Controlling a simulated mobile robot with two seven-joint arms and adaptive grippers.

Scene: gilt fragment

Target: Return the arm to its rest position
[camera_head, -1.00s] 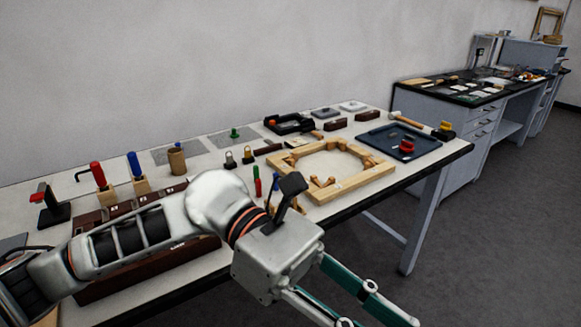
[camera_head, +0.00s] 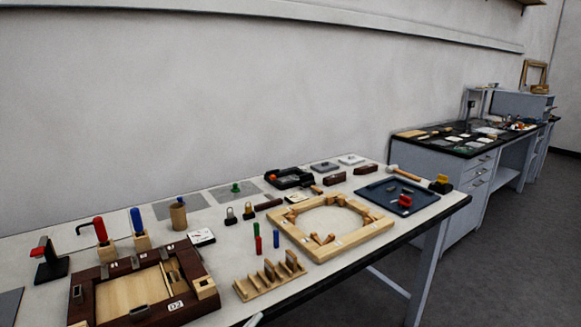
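Neither of my grippers shows in the head view now, so I cannot see whether they are open or shut. A small grey piece at the bottom edge, just in front of the table, may be part of my arm. The white-topped worktable (camera_head: 225,262) lies uncovered in front of me. The dark wooden frame (camera_head: 190,312) with a pale inner panel lies at its near left. The pale wooden frame (camera_head: 372,236) with an oval opening lies right of the middle.
A pale slotted rack (camera_head: 262,287) stands at the table's front edge. A blue tray (camera_head: 423,199) and a mallet (camera_head: 408,174) lie at the right end. Red- and blue-handled tools (camera_head: 137,222) stand upright at the left. A grey bench (camera_head: 455,190) stands beyond, with open floor in front.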

